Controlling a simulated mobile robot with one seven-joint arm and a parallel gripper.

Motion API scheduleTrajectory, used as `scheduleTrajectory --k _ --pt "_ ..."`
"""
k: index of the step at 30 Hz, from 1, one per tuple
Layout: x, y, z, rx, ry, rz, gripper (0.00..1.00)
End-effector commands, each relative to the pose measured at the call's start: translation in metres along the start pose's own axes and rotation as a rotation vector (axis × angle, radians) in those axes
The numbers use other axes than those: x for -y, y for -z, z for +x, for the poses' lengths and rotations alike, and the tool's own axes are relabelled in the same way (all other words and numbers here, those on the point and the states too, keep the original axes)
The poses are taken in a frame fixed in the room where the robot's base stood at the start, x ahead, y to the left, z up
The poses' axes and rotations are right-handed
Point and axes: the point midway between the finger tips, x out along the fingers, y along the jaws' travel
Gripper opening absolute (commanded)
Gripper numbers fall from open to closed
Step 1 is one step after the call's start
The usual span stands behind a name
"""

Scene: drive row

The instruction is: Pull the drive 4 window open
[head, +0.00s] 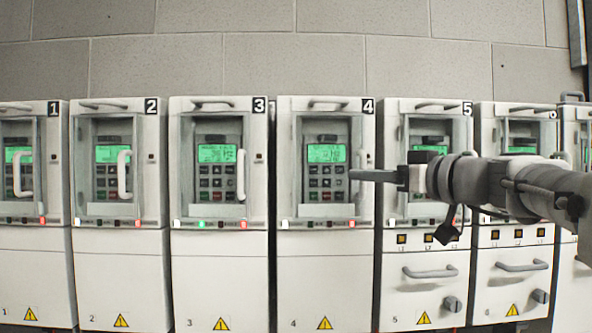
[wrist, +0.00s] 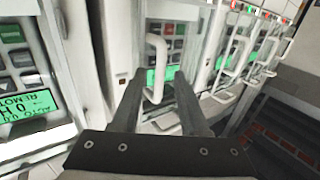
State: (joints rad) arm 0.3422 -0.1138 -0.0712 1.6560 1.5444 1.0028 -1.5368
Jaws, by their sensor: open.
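The drive 4 cabinet (head: 325,240) stands in the middle of the row in the head view. Its clear window (head: 291,165) looks shut over a keypad with a green display. In the head view the window's handle is mostly hidden behind my gripper (head: 350,175), which comes in from the right. In the wrist view, a white upright bar handle (wrist: 155,50) shows between the two dark fingers of my gripper (wrist: 158,80). The fingers are open, one on each side of the handle's lower part. I cannot tell whether either finger touches it.
Drive 3 (head: 220,250) stands close on the left, its window handle (head: 241,175) sticking out. Drive 5 (head: 410,290) stands close on the right, partly behind my arm, with a grey lower handle (head: 430,272) and a knob. A block wall (head: 300,60) runs behind the row.

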Motion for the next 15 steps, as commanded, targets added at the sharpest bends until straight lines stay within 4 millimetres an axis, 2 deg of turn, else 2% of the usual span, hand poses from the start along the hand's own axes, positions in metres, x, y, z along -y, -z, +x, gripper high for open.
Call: scheduleTrajectory --k 12,13,15 --pt "-0.001 -0.0002 0.0004 0.0 0.0 0.0 0.44" --pt "-0.001 -0.0002 0.0004 0.0 0.0 0.0 0.42" --pt "-0.001 -0.0002 0.0004 0.0 0.0 0.0 0.3"
